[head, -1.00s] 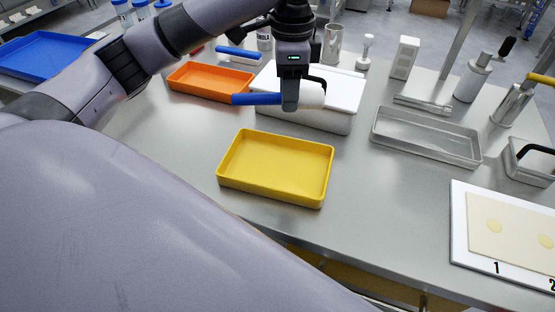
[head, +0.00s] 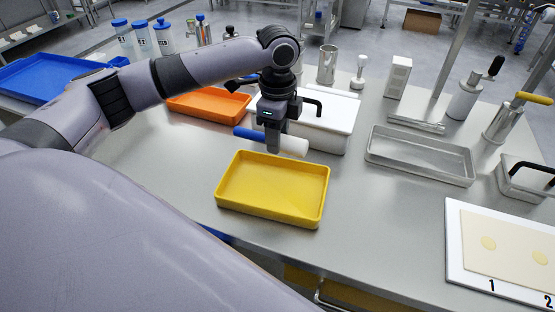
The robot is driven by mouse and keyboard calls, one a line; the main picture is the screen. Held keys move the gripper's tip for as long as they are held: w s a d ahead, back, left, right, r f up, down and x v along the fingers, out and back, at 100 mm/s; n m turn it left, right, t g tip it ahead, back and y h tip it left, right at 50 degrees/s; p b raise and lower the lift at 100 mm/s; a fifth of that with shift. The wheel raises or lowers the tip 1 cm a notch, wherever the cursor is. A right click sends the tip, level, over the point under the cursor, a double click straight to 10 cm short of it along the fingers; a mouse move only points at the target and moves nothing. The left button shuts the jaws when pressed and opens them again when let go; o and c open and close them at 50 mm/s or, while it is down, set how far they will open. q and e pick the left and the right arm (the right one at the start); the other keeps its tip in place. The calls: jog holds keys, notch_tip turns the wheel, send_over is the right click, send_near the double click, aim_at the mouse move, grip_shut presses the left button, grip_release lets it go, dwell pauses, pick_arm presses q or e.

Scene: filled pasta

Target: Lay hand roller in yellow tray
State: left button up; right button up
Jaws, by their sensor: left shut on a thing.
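The yellow tray (head: 232,208) stands empty near the front of the steel table. My left gripper (head: 273,145) is shut on the hand roller (head: 293,145), which has a blue handle and a white cylinder. The roller is held roughly level just beyond the tray's far edge in the picture, in front of the white lidded box. The fingertips point down, and the fingers hide the roller's middle. My right gripper does not show.
The white lidded box (head: 325,137) stands behind the roller. An orange tray (head: 200,103) is behind left, partly hidden by my arm. A steel tray (head: 420,160) is to the right, and a numbered board (head: 460,275) at front right. Bare table lies right of the yellow tray.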

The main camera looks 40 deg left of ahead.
pick_arm(q)
notch_tip(320, 180, down, 7)
jog(key=shift+f, duration=0.1)
dwell(0.3)
jog(key=shift+f, duration=0.6)
jog(key=o, duration=1.1)
jog(key=shift+r, duration=0.5)
notch_tip(320, 180, up, 12)
jog(key=shift+r, duration=0.15)
